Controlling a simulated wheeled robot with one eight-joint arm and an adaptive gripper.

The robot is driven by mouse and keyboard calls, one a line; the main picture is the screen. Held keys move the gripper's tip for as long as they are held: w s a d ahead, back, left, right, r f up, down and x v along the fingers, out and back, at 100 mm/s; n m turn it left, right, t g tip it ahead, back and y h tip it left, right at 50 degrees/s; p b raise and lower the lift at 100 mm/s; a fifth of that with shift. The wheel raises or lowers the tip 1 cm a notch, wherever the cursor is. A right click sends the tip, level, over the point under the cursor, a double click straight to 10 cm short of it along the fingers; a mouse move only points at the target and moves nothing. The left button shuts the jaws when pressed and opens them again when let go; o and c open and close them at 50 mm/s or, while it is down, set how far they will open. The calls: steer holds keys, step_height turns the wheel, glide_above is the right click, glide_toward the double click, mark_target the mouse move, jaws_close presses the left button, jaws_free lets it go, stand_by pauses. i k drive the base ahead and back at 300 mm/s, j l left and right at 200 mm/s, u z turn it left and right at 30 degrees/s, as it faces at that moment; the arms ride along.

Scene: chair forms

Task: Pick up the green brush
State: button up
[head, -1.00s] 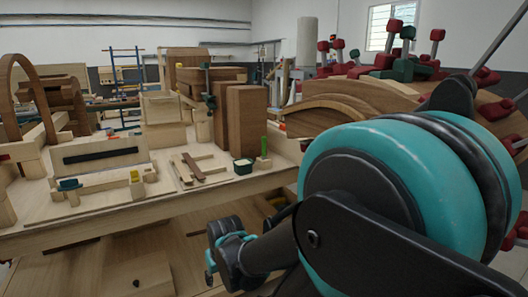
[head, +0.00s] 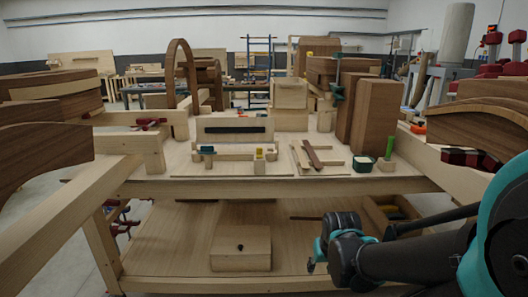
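A small upright green piece (head: 389,147), which looks like the green brush, stands at the right of the workbench top. It seems to rise from a small wooden block (head: 386,164); its bristles cannot be made out. A dark green cup (head: 363,164) with pale contents is just left of it. My arm's black and teal end, with my gripper (head: 318,256), is low in front of the bench, below the top and well apart from the green piece. Its fingers are too small and turned away to show whether they are open.
The workbench (head: 300,188) has a lower shelf with a wooden box (head: 241,249). Tall brown blocks (head: 375,118) stand behind the green piece. Wooden strips (head: 313,155) lie left of the cup. Wooden beams (head: 75,205) with curved forms flank the left side.

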mark_target(391, 139)
steer(key=i+j, duration=0.1)
steer(key=i+j+z, duration=0.2)
steer(key=z, duration=0.15)
steer(key=i+j+z, duration=0.4)
steer(key=l, duration=0.1)
